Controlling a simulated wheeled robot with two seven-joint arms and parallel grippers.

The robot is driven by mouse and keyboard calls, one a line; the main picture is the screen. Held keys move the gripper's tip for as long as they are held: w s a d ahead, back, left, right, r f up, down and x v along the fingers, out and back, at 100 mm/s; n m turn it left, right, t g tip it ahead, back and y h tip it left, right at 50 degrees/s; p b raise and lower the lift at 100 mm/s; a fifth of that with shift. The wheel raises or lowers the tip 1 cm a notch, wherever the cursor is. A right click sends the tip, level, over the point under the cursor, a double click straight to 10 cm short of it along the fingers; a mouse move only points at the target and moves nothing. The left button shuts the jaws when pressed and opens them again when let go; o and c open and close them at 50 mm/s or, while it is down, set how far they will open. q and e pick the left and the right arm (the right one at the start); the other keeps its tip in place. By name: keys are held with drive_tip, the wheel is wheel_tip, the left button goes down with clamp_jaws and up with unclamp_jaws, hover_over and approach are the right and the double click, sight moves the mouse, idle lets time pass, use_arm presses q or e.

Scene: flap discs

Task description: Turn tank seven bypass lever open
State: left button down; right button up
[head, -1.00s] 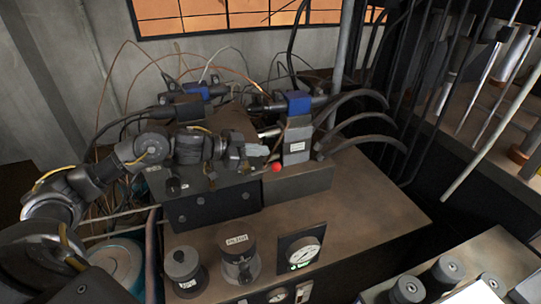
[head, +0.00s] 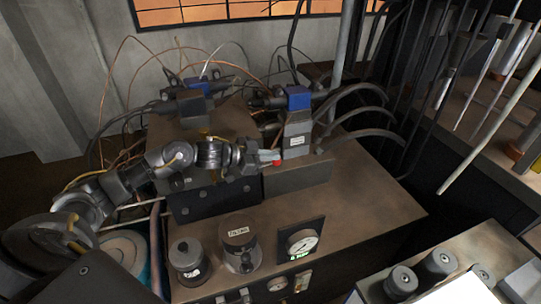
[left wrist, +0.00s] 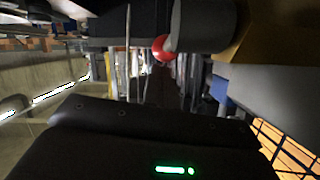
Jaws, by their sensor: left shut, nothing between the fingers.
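A lever with a red ball knob (head: 277,163) sits at the front of a grey valve block (head: 297,138) with a blue top. The small label on the block is too small to read, so I cannot tell whether it names tank seven. My left gripper (head: 268,157) is shut and empty, its tips right beside the knob on its left. I cannot tell whether they touch. In the left wrist view the red knob (left wrist: 161,47) shows near the top middle. The lever's rod is mostly hidden. My right gripper is not in view.
A brown bench top (head: 365,195) is clear right of the valve block. Two dark capped knobs (head: 238,240) and a pressure gauge (head: 302,243) stand in front. Black hoses (head: 360,100) curve off the block's right side, and loose wires lie behind.

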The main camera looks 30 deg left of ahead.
use_arm(q)
drive_tip(key=shift+w+d+f, duration=0.1)
drive_tip(key=shift+f, duration=0.75)
drive_tip(key=s+a+r, duration=0.4)
drive_tip(key=s+r, duration=0.3)
drive_tip(key=r, duration=0.1)
drive_tip(key=shift+a+r, duration=0.25)
